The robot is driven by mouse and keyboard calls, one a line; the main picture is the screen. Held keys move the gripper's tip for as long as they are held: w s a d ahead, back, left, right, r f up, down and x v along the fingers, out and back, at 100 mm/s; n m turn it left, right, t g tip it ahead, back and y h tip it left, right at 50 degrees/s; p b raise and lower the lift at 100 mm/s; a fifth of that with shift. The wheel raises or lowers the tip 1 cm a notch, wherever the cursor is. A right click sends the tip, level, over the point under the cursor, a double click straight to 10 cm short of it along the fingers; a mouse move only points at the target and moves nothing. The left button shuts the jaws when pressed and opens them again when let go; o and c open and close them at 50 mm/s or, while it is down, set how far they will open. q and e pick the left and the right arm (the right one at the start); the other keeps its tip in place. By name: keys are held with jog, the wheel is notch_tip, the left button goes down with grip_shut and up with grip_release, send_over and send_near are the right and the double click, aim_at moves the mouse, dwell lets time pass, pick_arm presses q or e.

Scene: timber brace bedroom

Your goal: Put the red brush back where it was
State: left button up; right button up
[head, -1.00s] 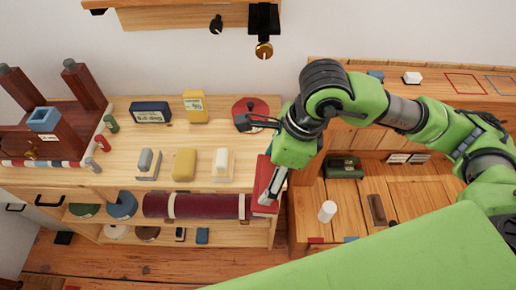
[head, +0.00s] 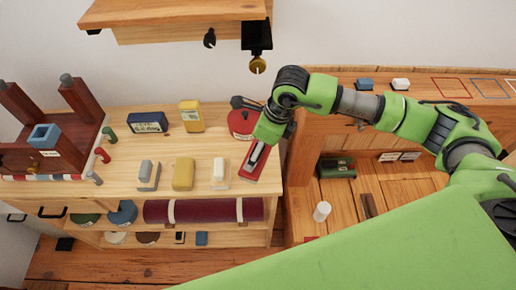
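The red brush (head: 248,174) is a flat red block with a pale lower edge, at the right end of the long wooden bench top (head: 128,190). My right gripper (head: 257,157) reaches down over it. Its grey finger covers the middle of the brush, and the brush stays with it. The far finger and the contact with the bench are hidden, so I cannot tell whether the brush touches the wood. A pale block (head: 220,168) on a wooden base sits just left of it. My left gripper is out of view.
A yellow block (head: 183,174) and a grey block (head: 146,170) stand farther left. A red disc (head: 238,124) lies behind my gripper. The right-hand shelf (head: 425,88) holds a blue block (head: 365,84), a white block (head: 400,84) and coloured outlines. A dark red roll (head: 205,211) lies below.

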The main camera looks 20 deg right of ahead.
jog(key=w+f, duration=0.2)
jog(key=shift+d+f+p, duration=0.3)
notch_tip(320, 180, down, 2)
jog(key=shift+f+p, duration=0.1)
jog(key=shift+p, duration=0.75)
jog(key=shift+f, duration=0.45)
jog(key=shift+f, duration=0.15)
jog(key=o, duration=1.1)
jog(key=shift+c, duration=0.2)
